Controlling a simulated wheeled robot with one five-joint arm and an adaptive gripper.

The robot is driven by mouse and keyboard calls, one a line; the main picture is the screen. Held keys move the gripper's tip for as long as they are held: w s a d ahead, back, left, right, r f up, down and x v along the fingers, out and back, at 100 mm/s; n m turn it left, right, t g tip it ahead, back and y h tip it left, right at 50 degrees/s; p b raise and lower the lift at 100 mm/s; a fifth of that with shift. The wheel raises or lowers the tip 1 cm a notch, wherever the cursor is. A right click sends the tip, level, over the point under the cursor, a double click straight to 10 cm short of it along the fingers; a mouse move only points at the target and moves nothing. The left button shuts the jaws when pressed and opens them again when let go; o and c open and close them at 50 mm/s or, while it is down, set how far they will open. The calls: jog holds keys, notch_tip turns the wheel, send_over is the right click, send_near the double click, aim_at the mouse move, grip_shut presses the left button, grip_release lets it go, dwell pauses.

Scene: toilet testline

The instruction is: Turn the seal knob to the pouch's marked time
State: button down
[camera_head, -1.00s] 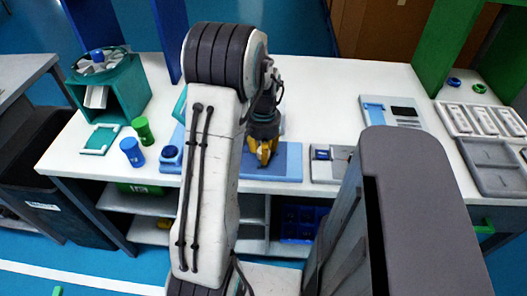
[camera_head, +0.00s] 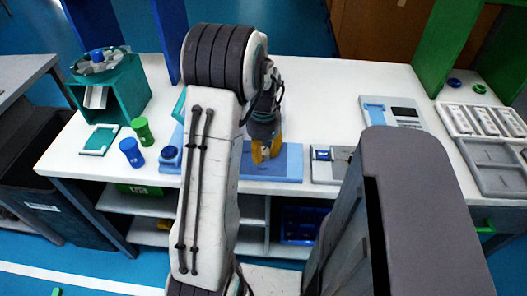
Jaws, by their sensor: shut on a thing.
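My gripper (camera_head: 266,154) has yellow fingers and points down over a blue plate-like base (camera_head: 289,162) at the front of the white bench. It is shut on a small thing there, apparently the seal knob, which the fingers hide. The knob's markings and setting cannot be read. My arm covers the middle of the blue base. A round blue piece (camera_head: 170,154) shows at the left end of this base. I cannot make out the pouch or its marked time.
Left on the bench are a teal machine (camera_head: 118,92) with a round top, a blue cup (camera_head: 131,152) and a green cup (camera_head: 142,131). Right of my gripper are a grey device (camera_head: 327,172) and a light-blue-and-white device (camera_head: 377,108). Grey trays (camera_head: 490,160) stand far right.

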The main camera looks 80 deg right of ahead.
aim_at(264, 151)
jog(key=shift+a+f, duration=0.1)
jog(key=shift+f, duration=0.05)
jog(key=c, duration=0.8)
grip_release()
notch_tip(264, 151, up, 12)
dwell(1.0)
